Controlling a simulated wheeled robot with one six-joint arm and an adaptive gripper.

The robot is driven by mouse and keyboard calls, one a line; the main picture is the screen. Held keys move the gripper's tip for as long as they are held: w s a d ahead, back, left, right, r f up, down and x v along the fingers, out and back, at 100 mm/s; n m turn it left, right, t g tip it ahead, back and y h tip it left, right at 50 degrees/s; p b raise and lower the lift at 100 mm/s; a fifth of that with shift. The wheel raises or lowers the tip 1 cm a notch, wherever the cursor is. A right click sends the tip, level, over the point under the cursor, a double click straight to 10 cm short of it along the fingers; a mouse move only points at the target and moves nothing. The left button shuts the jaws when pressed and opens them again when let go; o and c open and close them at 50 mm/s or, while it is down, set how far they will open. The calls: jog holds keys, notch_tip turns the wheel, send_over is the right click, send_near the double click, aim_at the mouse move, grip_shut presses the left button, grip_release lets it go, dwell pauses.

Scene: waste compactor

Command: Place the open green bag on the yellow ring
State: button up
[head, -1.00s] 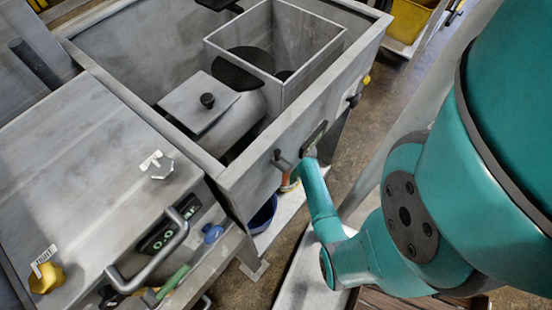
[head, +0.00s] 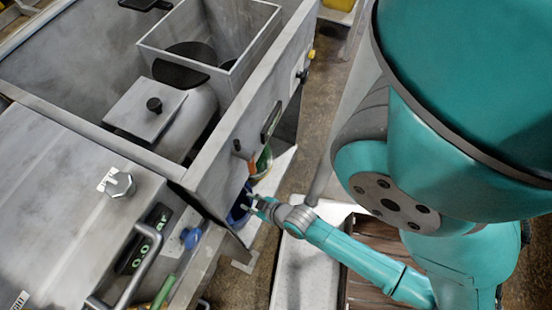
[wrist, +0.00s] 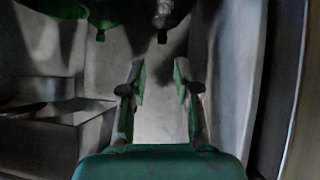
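My gripper (head: 248,203) reaches low beside the machine's front wall in the head view, against a dark blue round thing (head: 236,214). In the wrist view my gripper (wrist: 161,78) has its two fingers apart, with nothing between them. A small green thing (head: 264,160) hangs under the machine's edge in the head view, next to an orange piece. Dark green rounded shapes (wrist: 102,14) show at the top left of the wrist view, ahead of the fingers and apart from them. I cannot tell whether either is the green bag. I cannot make out the yellow ring.
The grey machine (head: 225,125) has an open hopper with a square bin and a lidded cylinder. A control panel (head: 145,240) with handles and a blue knob (head: 190,237) is at lower left. A white ledge (head: 300,270) and brown slats lie beneath my arm.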

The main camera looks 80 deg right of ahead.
jog(key=s+a+r+t+y, duration=0.1)
jog(key=s+a+r, duration=0.2)
jog(key=r, duration=0.5)
jog(key=s+a+r+n+t+y, duration=0.1)
jog(key=s+a+r+t, duration=0.1)
jog(key=r, duration=0.7)
jog(key=s+a+r+n+t+y, duration=0.1)
jog(key=s+a+r, duration=0.3)
jog(key=r, duration=0.5)
jog(key=shift+s+a+t+y, duration=0.25)
jog(key=shift+s+t+y, duration=0.2)
jog(key=shift+s, duration=0.25)
